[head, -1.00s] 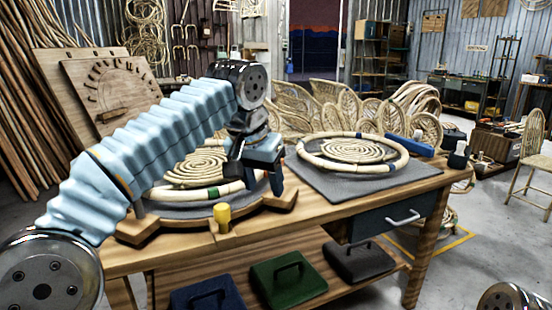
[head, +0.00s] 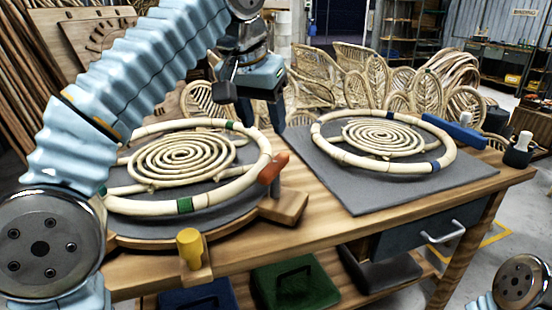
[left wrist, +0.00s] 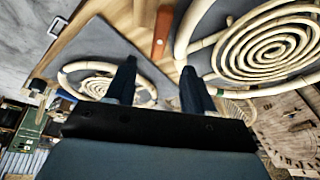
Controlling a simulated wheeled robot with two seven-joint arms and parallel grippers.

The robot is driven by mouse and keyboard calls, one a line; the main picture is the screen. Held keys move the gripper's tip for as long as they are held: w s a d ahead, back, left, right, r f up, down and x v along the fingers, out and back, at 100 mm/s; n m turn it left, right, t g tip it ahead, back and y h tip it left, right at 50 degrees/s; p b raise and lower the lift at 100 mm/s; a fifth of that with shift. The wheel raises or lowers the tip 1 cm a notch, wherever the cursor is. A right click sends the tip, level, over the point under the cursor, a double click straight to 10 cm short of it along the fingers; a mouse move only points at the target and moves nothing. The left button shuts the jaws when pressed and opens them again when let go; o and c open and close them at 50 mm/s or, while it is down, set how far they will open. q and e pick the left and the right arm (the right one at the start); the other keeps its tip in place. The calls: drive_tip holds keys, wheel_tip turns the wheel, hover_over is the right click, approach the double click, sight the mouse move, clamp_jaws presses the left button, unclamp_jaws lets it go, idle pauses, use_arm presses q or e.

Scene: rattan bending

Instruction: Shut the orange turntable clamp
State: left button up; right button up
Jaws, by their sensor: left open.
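The orange turntable clamp (head: 273,167) is a short lever on a post at the right edge of the left turntable (head: 222,208). It lies close against the pale rattan ring (head: 150,206); I cannot tell whether it touches. My left gripper (head: 260,122) is open and empty above and behind the clamp, with its fingers pointing down. In the left wrist view the clamp (left wrist: 162,30) shows beyond the open fingers (left wrist: 158,85), apart from them. My right gripper is out of view.
A yellow peg (head: 190,245) stands at the bench's front edge. A second rattan ring (head: 335,156) lies on a grey mat (head: 380,200) at right, beside a blue-handled tool (head: 455,131) and a dark bottle (head: 518,152). The mat's front is clear.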

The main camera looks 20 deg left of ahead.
sight(274, 163)
use_arm(q)
drive_tip(key=b+x, duration=0.3)
drive_tip(key=x, duration=0.8)
drive_tip(key=shift+f+b, duration=0.3)
drive_tip(key=shift+f, duration=0.05)
clamp_jaws()
